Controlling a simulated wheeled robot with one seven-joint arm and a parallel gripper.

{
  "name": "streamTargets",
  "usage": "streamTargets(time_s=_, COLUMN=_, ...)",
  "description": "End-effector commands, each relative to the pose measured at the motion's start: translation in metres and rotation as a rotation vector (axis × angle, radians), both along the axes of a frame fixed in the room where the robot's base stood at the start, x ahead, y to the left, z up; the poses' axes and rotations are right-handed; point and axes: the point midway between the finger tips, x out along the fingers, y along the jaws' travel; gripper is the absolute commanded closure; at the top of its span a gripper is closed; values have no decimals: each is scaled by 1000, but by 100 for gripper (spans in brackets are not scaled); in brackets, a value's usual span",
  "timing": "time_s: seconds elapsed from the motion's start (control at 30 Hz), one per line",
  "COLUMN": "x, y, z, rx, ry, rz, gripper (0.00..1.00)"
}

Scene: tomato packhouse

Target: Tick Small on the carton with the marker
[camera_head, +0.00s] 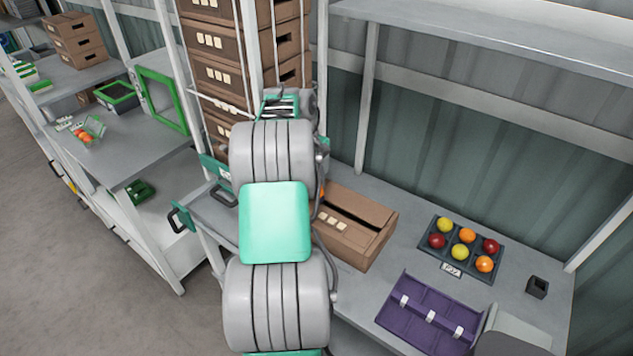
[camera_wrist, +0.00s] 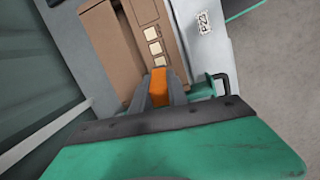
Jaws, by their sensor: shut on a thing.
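The carton (camera_head: 365,222) is a brown box on the grey bench, partly hidden by my arm in the head view. Its face bears a row of pale squares (camera_head: 333,220). In the wrist view the carton (camera_wrist: 105,45) fills the upper middle, with three pale squares (camera_wrist: 154,47) in a column. My gripper (camera_wrist: 158,90) is shut on the orange marker (camera_wrist: 158,84), just below the lowest square in the picture. The marker's tip is hidden, so I cannot tell if it touches the carton. No tick shows on the squares. In the head view my arm hides most of the gripper.
On the bench right of the carton are a dark tray (camera_head: 423,240) of red, yellow and orange tomatoes, a purple divided tray (camera_head: 392,318) and a small dark cup (camera_head: 537,288). Stacked cartons (camera_head: 215,75) stand behind my arm. A shelf post (camera_head: 366,100) rises behind the bench.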

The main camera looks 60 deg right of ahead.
Motion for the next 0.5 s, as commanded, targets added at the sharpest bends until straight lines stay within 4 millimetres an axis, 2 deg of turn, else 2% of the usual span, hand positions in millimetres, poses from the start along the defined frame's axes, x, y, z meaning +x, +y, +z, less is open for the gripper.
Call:
streamTargets(time_s=0.1, x=-1, y=0, z=1, rx=-1, ry=15, rz=102, gripper=100)
streamTargets(time_s=0.27, x=-1, y=-1, z=-6, rx=-2, ry=20, rz=128, gripper=100)
streamTargets(time_s=0.5, x=-1, y=-1, z=-35, rx=-1, ry=20, rz=127, gripper=100)
